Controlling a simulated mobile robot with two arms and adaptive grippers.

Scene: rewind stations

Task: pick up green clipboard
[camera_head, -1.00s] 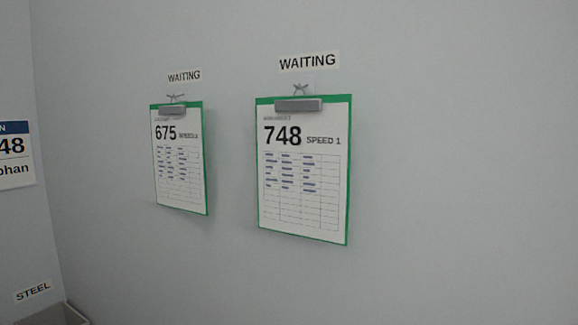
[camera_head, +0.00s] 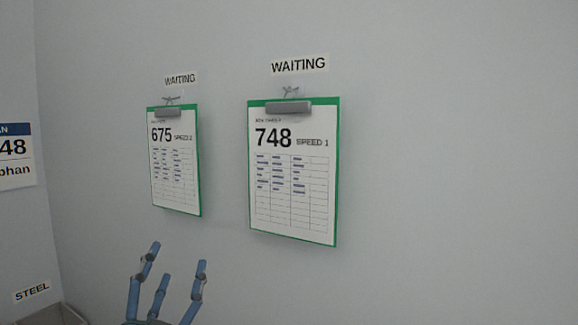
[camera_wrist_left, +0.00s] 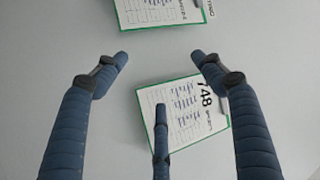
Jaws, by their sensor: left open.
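Two green clipboards hang on the grey wall, each with a white sheet under a grey clip. The clipboard marked 748 (camera_head: 334,180) is on the right and the one marked 675 (camera_head: 199,170) is on the left. My left gripper (camera_head: 172,262) is open and empty, low in the head view, below the 675 clipboard. In the left wrist view the fingers (camera_wrist_left: 160,75) are spread, with the 748 clipboard (camera_wrist_left: 222,132) beyond them and partly covered by a finger. The 675 clipboard (camera_wrist_left: 150,24) is at the top edge there. My right gripper is not in view.
A "WAITING" label sits above each clipboard, one at the left (camera_head: 180,79) and one at the right (camera_head: 299,65). A sign ending in 48 (camera_head: 16,160) is at the left edge. A "STEEL" label (camera_head: 32,292) sits above a bin (camera_head: 52,315). The wall right of the clipboards is bare.

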